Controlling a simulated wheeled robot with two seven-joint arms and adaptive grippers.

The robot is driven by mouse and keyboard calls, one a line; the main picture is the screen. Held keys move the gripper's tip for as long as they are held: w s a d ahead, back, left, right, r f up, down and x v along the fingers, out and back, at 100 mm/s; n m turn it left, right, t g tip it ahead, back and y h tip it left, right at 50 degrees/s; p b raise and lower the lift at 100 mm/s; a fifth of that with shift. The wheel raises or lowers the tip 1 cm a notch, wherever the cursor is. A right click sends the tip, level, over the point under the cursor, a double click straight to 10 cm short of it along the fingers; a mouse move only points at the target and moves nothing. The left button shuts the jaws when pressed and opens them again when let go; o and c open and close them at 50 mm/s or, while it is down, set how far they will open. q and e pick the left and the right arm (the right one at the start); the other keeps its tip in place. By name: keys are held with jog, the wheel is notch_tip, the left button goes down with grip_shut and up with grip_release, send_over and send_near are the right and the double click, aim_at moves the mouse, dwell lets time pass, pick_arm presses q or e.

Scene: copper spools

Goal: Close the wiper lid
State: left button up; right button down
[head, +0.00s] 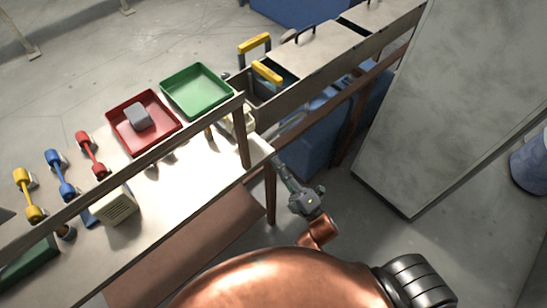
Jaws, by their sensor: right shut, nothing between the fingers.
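A long grey bin unit (340,62) runs along the upper right. Flat grey lid panels (318,50) with dark handles (305,32) cover part of its top, and a dark opening (285,75) shows beside a yellow-handled part (267,71). I cannot tell for sure which panel is the wiper lid. My right gripper (277,160) is shut and empty, just off the near right corner of the white-lit table, below and apart from the bin unit. Its fingertips are small and partly lost against the table edge. My left gripper is out of view.
A red tray (172,133) with a grey block (137,116) and a green tray (226,106) sit on the table's far side. A rail crosses above the table. A large grey panel (450,110) stands at right.

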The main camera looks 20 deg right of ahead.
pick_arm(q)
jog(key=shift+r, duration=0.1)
pick_arm(e)
jog(key=x, duration=1.1)
jog(key=shift+w+r, duration=0.15)
jog(key=shift+w, duration=0.2)
jog(key=shift+a, duration=0.1)
